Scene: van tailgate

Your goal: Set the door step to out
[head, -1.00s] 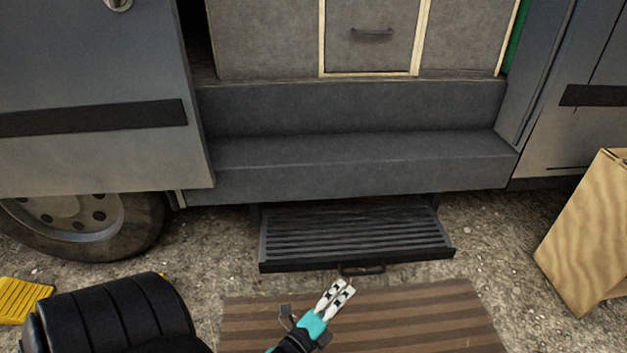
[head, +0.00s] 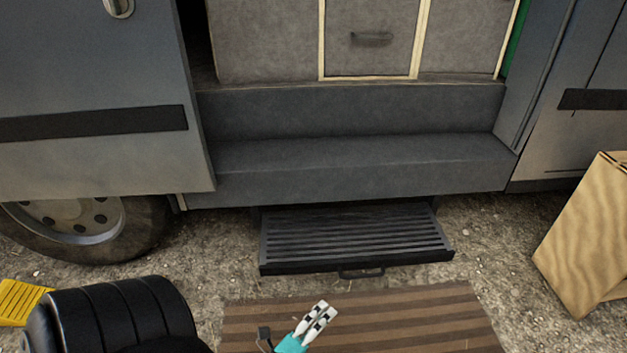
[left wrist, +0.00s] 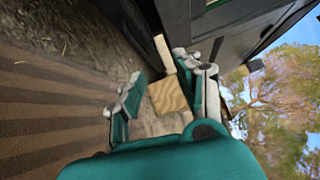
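The door step (head: 355,235) is a black ridged tread below the van's doorway. It sticks out from under the sill, over the gravel. Its dark pull handle (head: 361,272) is on the front edge. My left gripper (head: 319,314) is in front of the step, over the striped mat, apart from the handle and empty. In the left wrist view my left gripper (left wrist: 158,90) has its two fingers spread with a clear gap. My right gripper is in neither view.
A brown striped mat (head: 420,320) lies in front of the step. A wooden box (head: 585,235) stands at the right, also seen in the left wrist view (left wrist: 168,96). A yellow block (head: 18,300) and a wheel (head: 80,225) are at the left. Gravel between is clear.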

